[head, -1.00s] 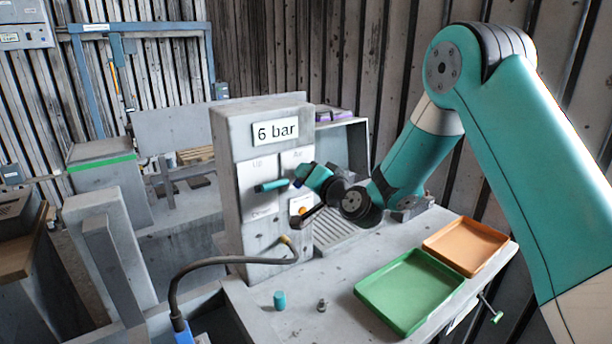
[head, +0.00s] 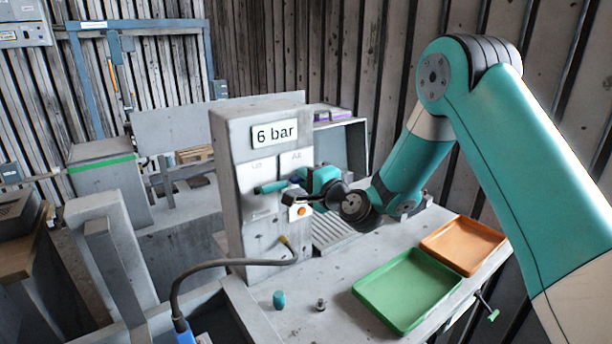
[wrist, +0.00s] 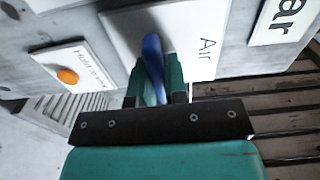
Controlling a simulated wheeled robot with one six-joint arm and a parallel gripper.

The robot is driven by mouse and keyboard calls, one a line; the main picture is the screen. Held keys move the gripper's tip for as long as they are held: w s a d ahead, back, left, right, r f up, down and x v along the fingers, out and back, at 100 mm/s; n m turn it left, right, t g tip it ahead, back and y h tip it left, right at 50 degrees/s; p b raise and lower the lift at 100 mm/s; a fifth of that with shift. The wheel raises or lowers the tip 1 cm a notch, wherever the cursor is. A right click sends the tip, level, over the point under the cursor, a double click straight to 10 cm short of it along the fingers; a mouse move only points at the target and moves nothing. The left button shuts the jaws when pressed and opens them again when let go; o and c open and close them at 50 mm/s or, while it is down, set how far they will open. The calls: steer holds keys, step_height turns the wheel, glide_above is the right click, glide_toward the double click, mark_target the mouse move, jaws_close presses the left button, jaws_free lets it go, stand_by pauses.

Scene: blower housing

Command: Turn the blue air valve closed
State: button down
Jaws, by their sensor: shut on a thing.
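The blue air valve (wrist: 152,58) shows in the wrist view as a blue lever in front of the white plate marked "Air" (wrist: 200,35). The lever runs roughly top to bottom in that picture, slightly slanted. The teal fingers of my gripper (wrist: 157,84) are on either side of the lever and shut on it. In the head view my gripper (head: 303,180) is at the front of the grey panel (head: 257,232), over the right-hand plate. The valve is mostly hidden there by my gripper.
A teal handle (head: 270,188) sticks out from the plate left of my gripper. An orange button (head: 302,211) sits below; it also shows in the wrist view (wrist: 68,76). A "6 bar" sign (head: 275,133) is above. Green (head: 361,291) and orange (head: 437,243) trays lie on the bench.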

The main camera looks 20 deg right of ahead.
stand_by(0.6)
steer(key=c, duration=1.1)
jaws_free()
steer(key=shift+d, duration=0.1)
steer(key=shift+c, duration=0.2)
steer(key=shift+s+d+f+b, duration=0.1)
steer(key=shift+s+f+b, duration=0.2)
steer(key=shift+b, duration=0.35)
steer(key=b+v, duration=1.6)
steer(key=shift+s+r, duration=0.3)
steer(key=shift+s, duration=0.05)
